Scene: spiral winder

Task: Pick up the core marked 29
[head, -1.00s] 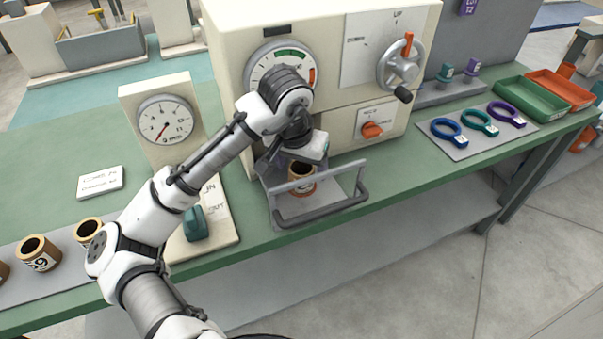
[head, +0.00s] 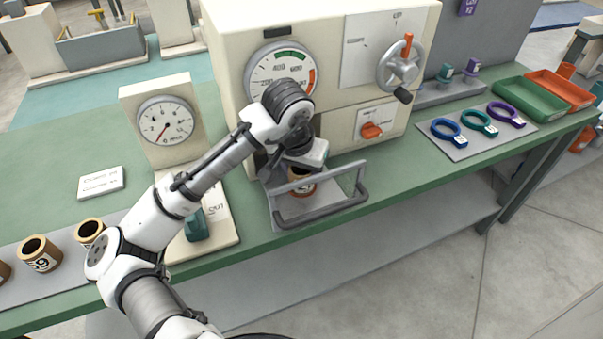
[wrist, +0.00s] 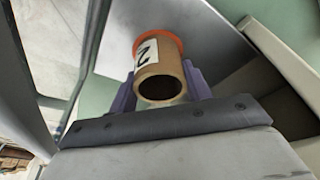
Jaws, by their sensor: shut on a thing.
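A brown tube core (head: 302,187) stands inside the grey guard frame at the front of the machine. My gripper (head: 303,174) is over it and shut on it. In the wrist view the core (wrist: 160,75) sits between the purple fingers of my gripper (wrist: 160,92). It has an orange band at its far end and a white label showing a "2"; the rest of the label is turned away. Another brown core (head: 40,256) on the left strip has a label that seems to end in 9. A further core (head: 89,232) stands beside it, partly hidden by my arm.
The grey guard frame (head: 322,207) surrounds the held core at the front. The cream machine (head: 340,60) rises behind. A gauge block (head: 165,122) and a teal-handled switch board (head: 222,222) stand left. Coloured rings (head: 480,122) and trays (head: 530,98) lie right.

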